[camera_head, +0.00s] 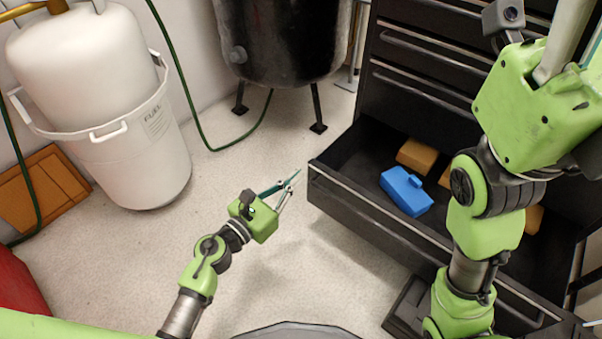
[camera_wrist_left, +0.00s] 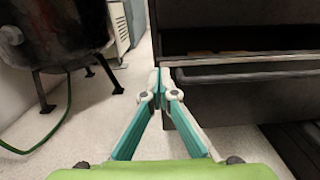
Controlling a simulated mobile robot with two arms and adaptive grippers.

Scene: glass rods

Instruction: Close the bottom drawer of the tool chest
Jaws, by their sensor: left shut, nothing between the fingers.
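The black tool chest (camera_head: 427,62) stands at the right in the head view, and its bottom drawer (camera_head: 385,218) is pulled out. A blue object (camera_head: 406,192) and several tan blocks (camera_head: 417,155) lie in the drawer. My left gripper (camera_head: 296,174) is shut and empty, with its fingertips just left of the drawer's front left corner. In the left wrist view the fingertips (camera_wrist_left: 160,72) overlap the edge of the drawer front (camera_wrist_left: 245,100); I cannot tell whether they touch. My right arm crosses in front of the drawer, and its gripper is not visible.
A white fuel tank in a bucket (camera_head: 132,155) stands at the left, with a brown panel (camera_head: 45,192) beside it. A black tank on legs (camera_head: 285,40) stands at the back, and a green hose (camera_head: 185,85) trails nearby.

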